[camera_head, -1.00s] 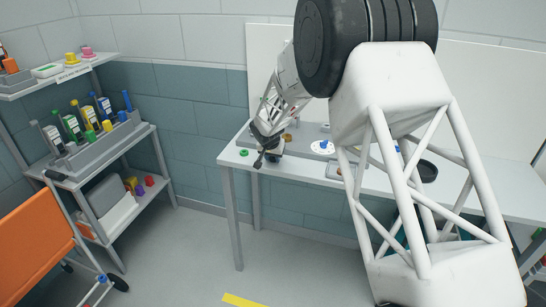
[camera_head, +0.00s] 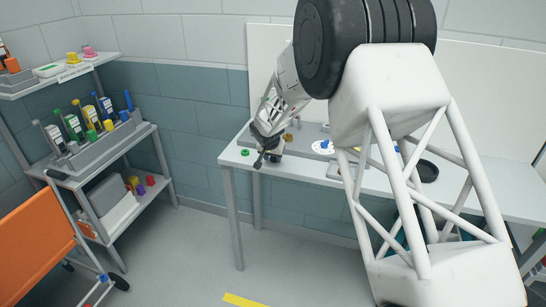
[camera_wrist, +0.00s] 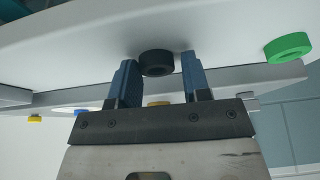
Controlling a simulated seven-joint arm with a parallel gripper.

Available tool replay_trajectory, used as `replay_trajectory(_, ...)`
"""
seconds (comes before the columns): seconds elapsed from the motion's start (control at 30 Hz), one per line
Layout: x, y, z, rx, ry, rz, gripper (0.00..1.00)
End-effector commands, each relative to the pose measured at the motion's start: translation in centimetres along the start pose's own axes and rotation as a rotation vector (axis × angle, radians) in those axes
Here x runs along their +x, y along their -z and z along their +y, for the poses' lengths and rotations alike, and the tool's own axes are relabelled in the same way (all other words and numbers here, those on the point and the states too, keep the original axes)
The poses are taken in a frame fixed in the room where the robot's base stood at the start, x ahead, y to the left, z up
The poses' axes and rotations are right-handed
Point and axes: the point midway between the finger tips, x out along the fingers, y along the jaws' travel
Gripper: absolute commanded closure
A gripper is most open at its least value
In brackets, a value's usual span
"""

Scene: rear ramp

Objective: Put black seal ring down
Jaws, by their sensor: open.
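The black seal ring (camera_wrist: 157,63) rests on the white tabletop (camera_wrist: 90,50) in the wrist view. It lies between the tips of my gripper (camera_wrist: 159,68), whose two blue fingers are apart, with a visible gap on each side of the ring. In the head view my gripper (camera_head: 263,159) is low over the left end of the table (camera_head: 300,172). The ring cannot be made out clearly there beside the dark fingers.
A green ring (camera_wrist: 288,47) lies on the table to the right in the wrist view; it also shows left of my gripper in the head view (camera_head: 245,152). A grey fixture (camera_head: 310,130) stands behind. A black round dish (camera_head: 427,171) sits farther right.

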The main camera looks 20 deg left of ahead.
Motion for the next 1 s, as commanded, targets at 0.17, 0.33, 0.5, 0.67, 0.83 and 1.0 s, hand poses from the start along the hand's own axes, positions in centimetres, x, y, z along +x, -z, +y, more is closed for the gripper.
replay_trajectory(0.17, 1.8, -1.1, 1.1, 0.0, -0.016, -0.022, 0.41)
replay_trajectory(0.33, 1.9, -1.1, 1.2, 0.0, -0.017, -0.023, 0.41)
replay_trajectory(0.5, 1.6, -1.0, 1.2, 0.0, -0.018, -0.023, 0.41)
replay_trajectory(0.67, 0.8, -0.7, 1.2, 0.0, -0.019, -0.023, 0.45)
replay_trajectory(0.83, -1.2, -0.5, 0.9, -0.001, -0.015, -0.019, 0.41)
replay_trajectory(1.0, -3.9, -0.2, 0.7, 0.0, -0.011, -0.014, 0.41)
